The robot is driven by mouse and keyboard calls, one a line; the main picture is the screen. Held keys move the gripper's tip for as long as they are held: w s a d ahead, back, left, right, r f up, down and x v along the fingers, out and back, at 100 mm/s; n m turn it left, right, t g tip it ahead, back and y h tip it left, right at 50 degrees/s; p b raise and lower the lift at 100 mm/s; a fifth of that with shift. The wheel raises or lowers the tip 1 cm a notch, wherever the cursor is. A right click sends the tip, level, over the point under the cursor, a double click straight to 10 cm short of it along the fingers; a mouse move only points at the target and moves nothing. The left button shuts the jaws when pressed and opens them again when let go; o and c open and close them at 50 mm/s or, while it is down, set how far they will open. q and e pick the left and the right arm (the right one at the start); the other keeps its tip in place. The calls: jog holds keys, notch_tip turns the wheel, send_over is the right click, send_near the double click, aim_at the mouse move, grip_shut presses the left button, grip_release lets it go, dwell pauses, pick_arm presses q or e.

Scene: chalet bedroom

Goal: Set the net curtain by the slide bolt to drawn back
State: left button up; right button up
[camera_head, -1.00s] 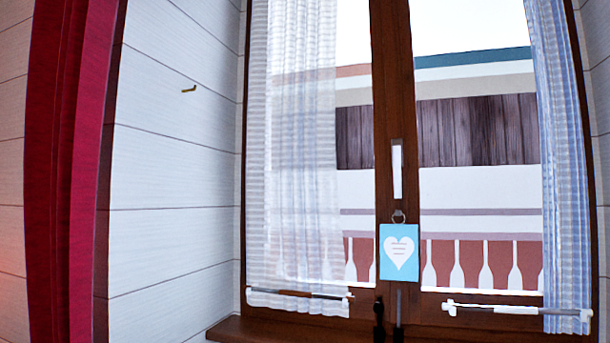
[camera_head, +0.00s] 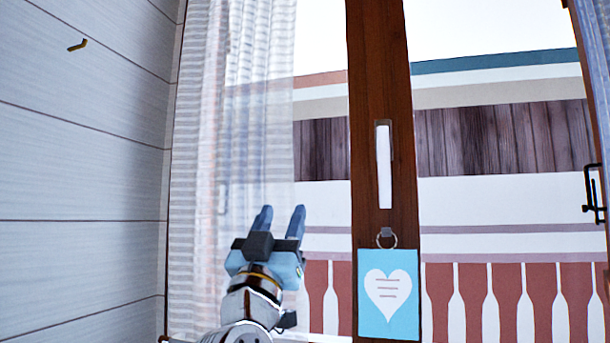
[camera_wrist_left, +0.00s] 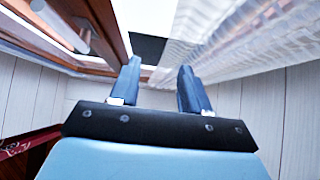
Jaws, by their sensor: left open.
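A sheer white striped net curtain (camera_head: 205,150) hangs down the left part of the window, spread over much of the left pane. It also shows in the wrist view (camera_wrist_left: 235,40), to the right of the fingers. My left gripper (camera_head: 281,212) points up in front of the left pane, near the curtain's inner edge. Its two blue fingers (camera_wrist_left: 158,70) are apart with nothing between them. I cannot tell its depth gap to the cloth. A black metal fitting (camera_head: 594,194) at the right edge may be the slide bolt. My right gripper is not in view.
A brown wooden window post (camera_head: 378,90) bears a pale upright plate (camera_head: 384,165) and a blue heart card (camera_head: 389,295) on a ring. A strip of bluish curtain (camera_head: 596,50) shows at far right.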

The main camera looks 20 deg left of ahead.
aim_at(300, 169)
pick_arm(q)
jog(key=p+x, duration=0.5)
jog(key=x, duration=0.8)
jog(key=shift+w+r+p, duration=0.1)
jog(key=shift+p, duration=0.2)
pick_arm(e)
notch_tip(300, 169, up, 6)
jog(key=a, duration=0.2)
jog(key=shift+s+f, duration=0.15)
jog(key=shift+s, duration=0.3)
pick_arm(q)
jog(key=shift+c, duration=0.5)
grip_shut()
